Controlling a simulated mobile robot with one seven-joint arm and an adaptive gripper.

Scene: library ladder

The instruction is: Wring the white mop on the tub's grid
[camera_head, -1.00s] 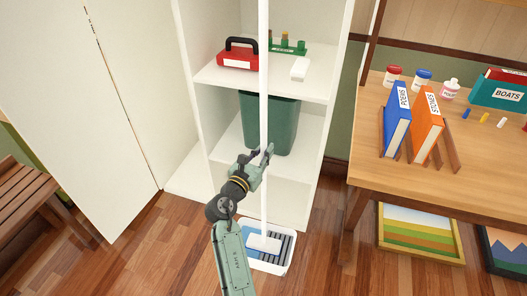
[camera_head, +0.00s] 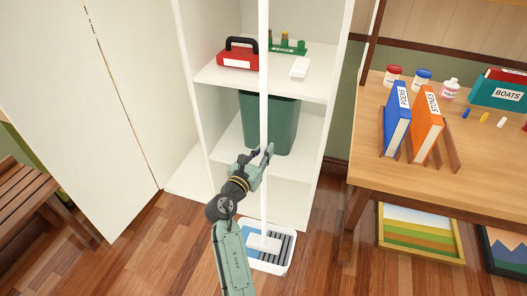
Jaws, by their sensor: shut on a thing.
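The white mop (camera_head: 264,90) stands upright, its long white pole running from the top edge of the view down to a flat white head (camera_head: 264,243). The head is over the tub (camera_head: 287,264), a white rectangular tub on the floor. Blue shows to the left of the head, and the tub's dark barred grid (camera_head: 284,246) shows to its right. I cannot tell whether the head touches the grid. My gripper (camera_head: 262,158) is shut on the mop's pole about halfway down.
The white cabinet (camera_head: 215,90) stands open behind the mop, holding a green bin (camera_head: 284,125) and a red toolbox (camera_head: 238,60). A wooden table (camera_head: 400,176) with books is at right, framed pictures below it. A slatted bench (camera_head: 20,195) is at left.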

